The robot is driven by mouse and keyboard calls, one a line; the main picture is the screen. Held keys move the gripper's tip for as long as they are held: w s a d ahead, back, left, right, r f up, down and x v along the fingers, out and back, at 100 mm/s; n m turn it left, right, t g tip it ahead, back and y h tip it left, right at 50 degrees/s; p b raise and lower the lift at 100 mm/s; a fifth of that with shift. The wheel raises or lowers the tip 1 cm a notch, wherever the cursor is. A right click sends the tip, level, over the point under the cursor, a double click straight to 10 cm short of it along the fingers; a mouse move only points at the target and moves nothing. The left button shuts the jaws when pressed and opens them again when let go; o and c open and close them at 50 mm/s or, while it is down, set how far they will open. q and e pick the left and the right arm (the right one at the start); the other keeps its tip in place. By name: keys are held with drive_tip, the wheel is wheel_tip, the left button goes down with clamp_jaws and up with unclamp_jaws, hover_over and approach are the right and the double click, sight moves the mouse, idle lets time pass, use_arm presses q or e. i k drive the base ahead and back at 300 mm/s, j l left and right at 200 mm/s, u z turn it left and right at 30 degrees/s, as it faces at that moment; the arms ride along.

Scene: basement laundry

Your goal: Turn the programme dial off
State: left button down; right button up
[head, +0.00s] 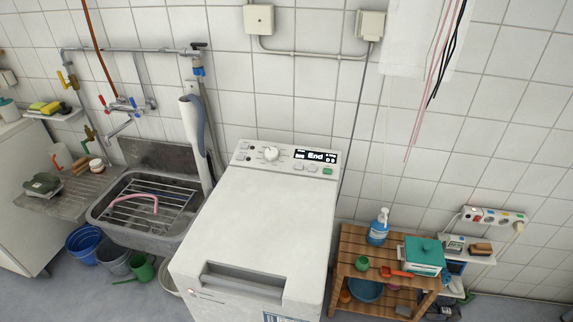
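The programme dial (271,153) is a round white knob on the control panel (249,153) at the back of the white top-loading washing machine (262,225). Small dark marks surround the dial, but its exact setting is too small to read. A black display (316,156) to its right shows "End" in white. A green button (327,171) and several pale buttons sit below the display. The machine's lid is down. Neither of my grippers is in view.
A metal sink (105,220) with a rack stands left of the machine, with buckets (82,243) and a green watering can (142,270) beneath. A wooden shelf (345,262) with a soap bottle (379,226) and teal box (424,254) stands right. Cables (449,50) hang above right.

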sight(271, 153)
drive_tip(key=j+u, duration=0.15)
drive_tip(key=j, duration=0.25)
drive_tip(key=i+j+u, duration=0.15)
drive_tip(key=j, duration=0.25)
drive_tip(key=j+u, duration=0.15)
drive_tip(key=j, duration=0.2)
drive_tip(key=i+j+u, duration=0.15)
drive_tip(key=j, duration=0.25)
drive_tip(key=i+j+u, duration=0.15)
drive_tip(key=j, duration=0.2)
drive_tip(key=i+j+u, duration=0.15)
drive_tip(key=j, duration=0.2)
